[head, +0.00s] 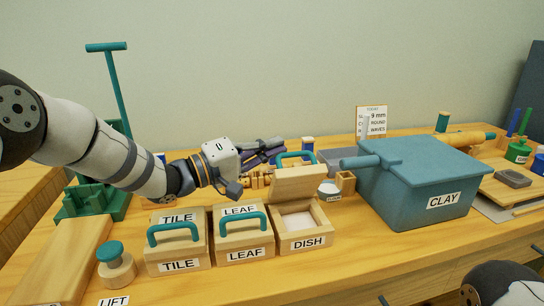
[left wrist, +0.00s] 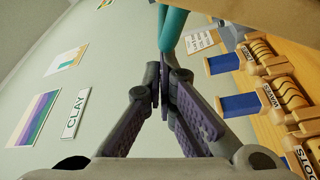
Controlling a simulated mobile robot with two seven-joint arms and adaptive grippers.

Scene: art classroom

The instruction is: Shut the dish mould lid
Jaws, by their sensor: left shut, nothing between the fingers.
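The dish mould (head: 306,243) is a wooden box labelled DISH, at the right end of a row of moulds. Its lid (head: 298,184) stands raised and tilted at the back, and the pale hollow inside shows. The lid's teal handle (head: 295,156) is at its upper back. My left gripper (head: 280,149) is shut and empty, behind the lid and beside the handle. In the left wrist view the shut fingertips (left wrist: 166,62) are close to the teal handle (left wrist: 172,28); I cannot tell whether they touch. Part of my right arm shows at the lower right, but its gripper does not.
Leaf mould (head: 244,238) and tile mould (head: 178,248), both with teal handles, stand to the left. A blue clay bin (head: 415,190) stands close on the right. Wooden rollers (left wrist: 285,92) lie behind the dish mould. The table front (head: 360,275) is clear.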

